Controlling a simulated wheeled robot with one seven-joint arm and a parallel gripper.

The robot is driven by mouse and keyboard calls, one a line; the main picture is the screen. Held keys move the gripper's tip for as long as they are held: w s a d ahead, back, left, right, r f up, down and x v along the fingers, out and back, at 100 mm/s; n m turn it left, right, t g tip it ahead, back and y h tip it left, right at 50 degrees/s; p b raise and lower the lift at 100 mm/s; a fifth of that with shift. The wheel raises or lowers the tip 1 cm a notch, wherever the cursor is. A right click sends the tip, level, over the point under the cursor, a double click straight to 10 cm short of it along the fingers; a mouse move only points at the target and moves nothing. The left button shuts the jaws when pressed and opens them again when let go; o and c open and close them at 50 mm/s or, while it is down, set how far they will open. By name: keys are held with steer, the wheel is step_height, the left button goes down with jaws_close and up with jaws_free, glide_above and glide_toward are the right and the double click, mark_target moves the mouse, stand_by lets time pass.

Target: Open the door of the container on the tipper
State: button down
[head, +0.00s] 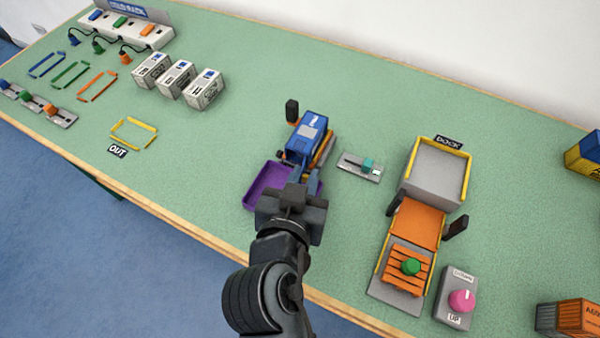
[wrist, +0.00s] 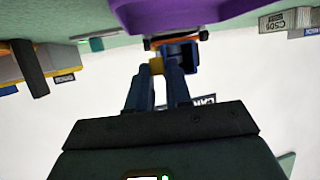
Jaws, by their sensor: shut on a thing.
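The blue container (head: 313,122) with a pale top patch sits on the tipper (head: 326,150), whose orange and yellow edge shows on its right. A purple tray (head: 262,183) lies at its near end. My gripper (wrist: 158,70) reaches to this near end from the front. In the wrist view its fingers are shut on a small yellow piece (wrist: 157,66) beside a dark blue part (wrist: 186,57). The door itself is largely hidden by my gripper, and I cannot tell its angle.
A lever plate (head: 360,166) with a teal knob is right of the tipper. The dock (head: 436,172), an orange ramp and a box with a pink knob (head: 461,301) stand farther right. White boxes (head: 177,78) stand back left. The green table is clear left of the tray.

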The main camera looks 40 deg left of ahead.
steer(key=shift+w+d+n+g+y+p, duration=0.2)
steer(key=shift+n+g+y+p, duration=0.15)
steer(key=shift+n+y, duration=0.3)
steer(key=c, duration=1.1)
jaws_free()
steer(key=shift+v, duration=3.95)
